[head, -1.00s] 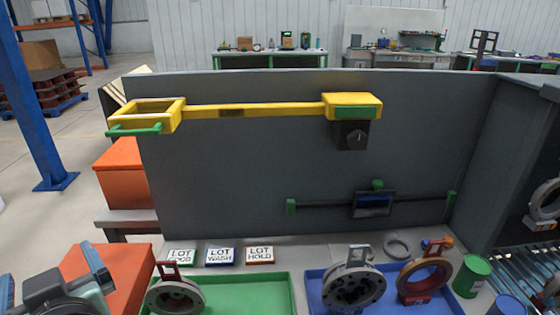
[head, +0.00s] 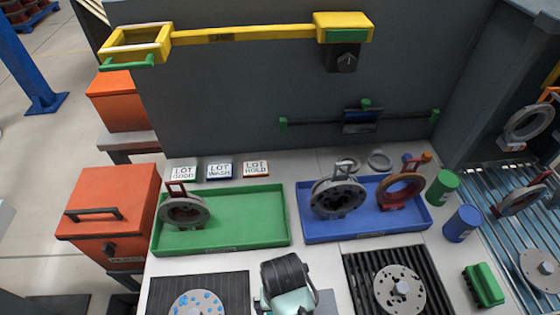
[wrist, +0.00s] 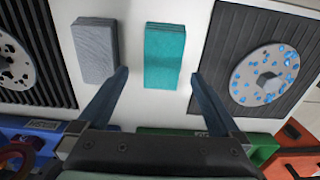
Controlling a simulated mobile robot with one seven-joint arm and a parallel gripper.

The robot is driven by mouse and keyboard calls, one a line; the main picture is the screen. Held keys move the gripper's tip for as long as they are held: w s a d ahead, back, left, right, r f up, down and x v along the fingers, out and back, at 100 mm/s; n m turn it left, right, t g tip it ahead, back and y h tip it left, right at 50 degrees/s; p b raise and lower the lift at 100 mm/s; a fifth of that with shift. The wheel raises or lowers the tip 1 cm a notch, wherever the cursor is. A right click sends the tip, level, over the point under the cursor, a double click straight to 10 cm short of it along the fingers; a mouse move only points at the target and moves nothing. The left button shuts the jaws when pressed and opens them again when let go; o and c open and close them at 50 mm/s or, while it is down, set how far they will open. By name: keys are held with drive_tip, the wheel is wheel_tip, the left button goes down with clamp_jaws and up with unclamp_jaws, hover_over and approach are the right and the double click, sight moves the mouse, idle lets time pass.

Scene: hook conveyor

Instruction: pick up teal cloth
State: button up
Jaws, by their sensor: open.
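The teal cloth (wrist: 164,58) is a flat, folded rectangle on the pale bench top in the wrist view. My gripper (wrist: 158,76) is open, with its fingertips at either side of the cloth's near end in the picture. The cloth appears nearer the right finger. Nothing is held, and I cannot tell the height of the fingers above the bench. In the head view my wrist is at the lower middle, and the teal cloth cannot be made out there.
A grey cloth (wrist: 96,50) lies just left of the teal one. A blue-spotted disc (wrist: 264,74) on a dark mat is at the right. A green tray (head: 220,242), blue tray (head: 320,233) and dark grate (head: 362,279) surround this part of the bench.

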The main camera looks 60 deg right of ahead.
drive_tip(key=shift+w+a+f, duration=0.1)
drive_tip(key=shift+f, duration=1.55)
drive_tip(key=shift+a+f, duration=0.1)
drive_tip(key=shift+f, duration=1.5)
drive_tip(key=shift+c, duration=0.3)
drive_tip(key=c, duration=1.1)
drive_tip(key=shift+r+p, duration=0.3)
drive_tip(key=shift+r, duration=4.8)
drive_tip(key=shift+c, duration=0.2)
